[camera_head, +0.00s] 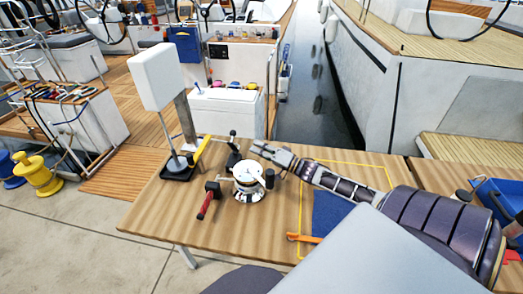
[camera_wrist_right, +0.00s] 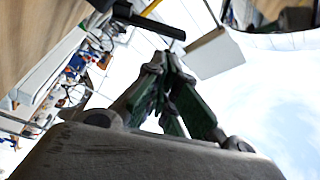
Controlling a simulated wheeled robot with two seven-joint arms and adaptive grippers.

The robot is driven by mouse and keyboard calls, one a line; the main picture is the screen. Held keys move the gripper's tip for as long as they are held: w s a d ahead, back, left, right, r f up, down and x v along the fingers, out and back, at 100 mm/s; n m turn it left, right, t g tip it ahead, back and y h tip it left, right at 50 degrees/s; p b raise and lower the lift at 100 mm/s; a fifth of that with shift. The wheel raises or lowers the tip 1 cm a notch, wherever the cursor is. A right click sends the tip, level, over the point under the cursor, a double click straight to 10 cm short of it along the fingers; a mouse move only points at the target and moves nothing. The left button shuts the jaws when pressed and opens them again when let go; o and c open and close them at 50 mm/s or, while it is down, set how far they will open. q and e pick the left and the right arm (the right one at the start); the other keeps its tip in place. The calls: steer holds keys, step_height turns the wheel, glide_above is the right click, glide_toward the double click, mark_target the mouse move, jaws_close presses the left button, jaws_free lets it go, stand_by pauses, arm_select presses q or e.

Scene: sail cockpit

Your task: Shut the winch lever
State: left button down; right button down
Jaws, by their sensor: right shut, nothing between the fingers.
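A white and chrome winch (camera_head: 247,193) stands on the wooden table. A dark upright grip (camera_head: 269,179) shows at its right side, and I take it for the winch lever's handle. Just behind the winch is a small black fitting with a dark lever (camera_head: 233,146). My right gripper (camera_head: 257,147) reaches in from the right, above and behind the winch, close to the fitting. It is shut and empty; whether it touches anything is unclear. In the right wrist view its green fingers (camera_wrist_right: 157,65) come together, with a dark bar (camera_wrist_right: 150,25) beyond them. My left gripper is out of view.
A red-handled tool (camera_head: 206,205) lies left of the winch. A yellow handle (camera_head: 201,152) and a white box on a post (camera_head: 157,77) stand at the back left. A blue mat (camera_head: 328,212) and an orange strap (camera_head: 303,238) lie to the right. The table's front left is clear.

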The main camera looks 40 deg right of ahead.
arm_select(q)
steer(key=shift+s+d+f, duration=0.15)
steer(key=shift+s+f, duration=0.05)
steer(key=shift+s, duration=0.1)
arm_select(e)
steer(key=x, duration=0.7)
stand_by(0.7)
steer(key=shift+a, duration=0.1)
